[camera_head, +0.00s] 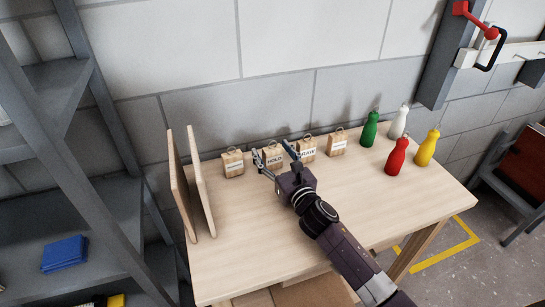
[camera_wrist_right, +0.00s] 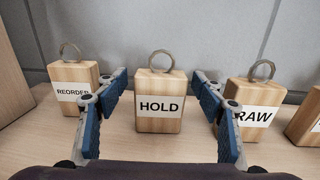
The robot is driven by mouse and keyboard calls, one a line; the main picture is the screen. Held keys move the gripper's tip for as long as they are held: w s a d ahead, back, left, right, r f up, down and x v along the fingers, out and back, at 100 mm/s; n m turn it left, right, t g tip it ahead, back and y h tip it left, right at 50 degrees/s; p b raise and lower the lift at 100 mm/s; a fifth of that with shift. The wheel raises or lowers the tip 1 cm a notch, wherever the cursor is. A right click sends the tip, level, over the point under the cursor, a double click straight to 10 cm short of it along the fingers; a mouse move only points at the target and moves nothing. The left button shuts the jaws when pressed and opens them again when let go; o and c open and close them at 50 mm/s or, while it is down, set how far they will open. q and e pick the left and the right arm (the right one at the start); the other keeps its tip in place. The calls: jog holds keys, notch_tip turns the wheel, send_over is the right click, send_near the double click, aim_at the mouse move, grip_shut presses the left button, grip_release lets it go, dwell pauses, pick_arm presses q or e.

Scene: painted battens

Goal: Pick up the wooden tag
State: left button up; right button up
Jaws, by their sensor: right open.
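Several wooden tags, each a block with a wire ring on top and a white label, stand upright in a row on the table. The HOLD tag (camera_head: 274,157) is centred between my right gripper's fingers in the right wrist view (camera_wrist_right: 160,118). My right gripper (camera_head: 272,150) is open, one finger to each side of the HOLD tag; it holds nothing. The REORDER tag (camera_wrist_right: 74,88) is left of it, and the RAW tag (camera_wrist_right: 250,112) is right of it. Another tag (camera_head: 337,144) stands further right, its label unreadable. My left gripper is out of view.
Two upright wooden boards (camera_head: 203,185) stand at the table's left end. Green (camera_head: 369,130), white (camera_head: 398,124), red (camera_head: 397,157) and yellow (camera_head: 427,149) bottles stand at the right. A grey wall (camera_head: 200,110) is behind the tags. The table front (camera_head: 250,255) is clear.

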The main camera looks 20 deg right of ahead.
jog(key=c, duration=1.3)
jog(key=shift+r, duration=0.1)
